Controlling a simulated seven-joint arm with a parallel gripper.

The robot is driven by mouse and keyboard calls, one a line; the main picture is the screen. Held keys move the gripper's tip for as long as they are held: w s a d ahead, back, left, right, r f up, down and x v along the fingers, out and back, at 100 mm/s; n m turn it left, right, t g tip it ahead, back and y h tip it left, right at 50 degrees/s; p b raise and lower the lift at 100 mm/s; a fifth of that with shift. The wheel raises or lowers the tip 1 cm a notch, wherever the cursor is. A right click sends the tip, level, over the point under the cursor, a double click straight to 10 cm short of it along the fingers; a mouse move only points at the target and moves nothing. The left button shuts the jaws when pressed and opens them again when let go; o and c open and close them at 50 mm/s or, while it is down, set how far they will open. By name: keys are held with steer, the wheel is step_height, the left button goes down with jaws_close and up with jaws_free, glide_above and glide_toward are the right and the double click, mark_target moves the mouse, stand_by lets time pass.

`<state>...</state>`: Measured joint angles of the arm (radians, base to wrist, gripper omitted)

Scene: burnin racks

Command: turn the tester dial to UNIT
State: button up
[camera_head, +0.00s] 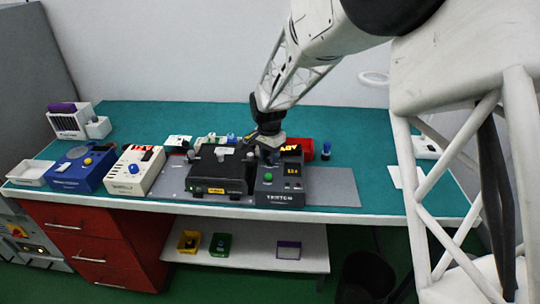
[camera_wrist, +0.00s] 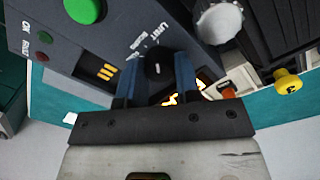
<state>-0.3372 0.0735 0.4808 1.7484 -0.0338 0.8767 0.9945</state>
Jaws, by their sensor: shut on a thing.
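The tester (camera_head: 283,199) is a dark grey box with its name on the front, at the right end of the row of devices. In the wrist view its panel (camera_wrist: 115,40) carries a green button (camera_wrist: 85,10), a small lit display and white lettering that includes UNIT. The black dial (camera_wrist: 158,62) sits beside that lettering. My gripper (camera_wrist: 158,78) is shut on the dial, one blue finger on each side. A small light mark shows on the dial, but I cannot tell which word it points to. In the head view my gripper (camera_head: 268,152) hides the dial.
A black unit (camera_head: 217,170) stands close on the tester's left; its silver knob (camera_wrist: 220,22) is near my fingers. A yellow knob (camera_wrist: 288,80) lies beyond. A white device (camera_head: 135,172) and a blue device (camera_head: 83,170) stand further left. The grey mat (camera_head: 335,188) right of the tester is clear.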

stand_by(0.4)
steer(key=o, duration=0.9)
steer(key=shift+w+a+r, duration=0.1)
steer(key=shift+r, duration=3.8)
